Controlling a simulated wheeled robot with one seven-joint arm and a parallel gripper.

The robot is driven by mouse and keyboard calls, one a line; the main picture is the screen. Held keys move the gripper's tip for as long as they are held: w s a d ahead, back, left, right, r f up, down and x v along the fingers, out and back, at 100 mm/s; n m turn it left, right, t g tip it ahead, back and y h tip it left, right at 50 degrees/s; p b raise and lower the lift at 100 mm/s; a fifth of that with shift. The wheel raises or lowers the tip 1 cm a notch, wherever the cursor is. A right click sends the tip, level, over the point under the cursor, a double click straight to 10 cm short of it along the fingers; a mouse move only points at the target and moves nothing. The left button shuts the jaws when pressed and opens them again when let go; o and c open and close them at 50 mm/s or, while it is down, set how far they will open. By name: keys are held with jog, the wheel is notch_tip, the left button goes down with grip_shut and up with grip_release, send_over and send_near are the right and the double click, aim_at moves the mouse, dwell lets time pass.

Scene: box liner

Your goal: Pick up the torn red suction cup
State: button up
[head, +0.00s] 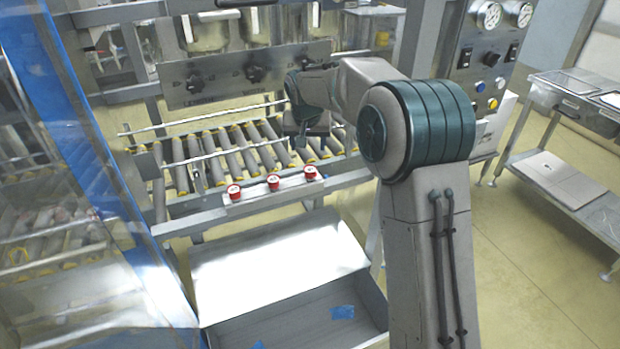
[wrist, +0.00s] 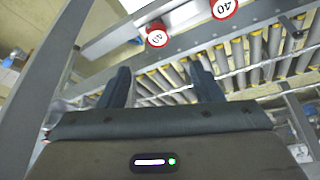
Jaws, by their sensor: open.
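Three red suction cups with white tops stand in a row on a grey rail in the head view: a left one (head: 234,192), a middle one (head: 273,182) and a right one (head: 310,173). They look too small there to tell which is torn. The wrist view shows two red cups marked 40, one at upper left (wrist: 156,35) and one at upper right (wrist: 223,8). My gripper (head: 300,143) is open and empty, above the roller conveyor and behind the rail. Its two fingers (wrist: 160,88) show apart in the wrist view, with no cup between them.
The roller conveyor (head: 215,150) lies behind the cup rail (head: 262,195). A metal bin (head: 310,318) with blue scraps stands below. A panel with black knobs (head: 240,75) is at the back. A blue-edged clear screen (head: 75,130) stands at left.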

aim_at(310, 169)
jog(key=p+x, duration=0.1)
jog(key=x, duration=0.7)
jog(key=shift+w+a+f, duration=0.1)
jog(key=shift+w+f, duration=0.2)
jog(key=shift+s+d+p+x, duration=0.15)
jog(key=shift+p+x, duration=0.15)
jog(key=shift+x, duration=1.05)
jog(key=shift+s+d+p+x, duration=0.15)
jog(key=shift+p+x, duration=0.1)
jog(key=shift+x, duration=1.1)
jog(key=shift+w+f, duration=0.1)
jog(key=c, duration=1)
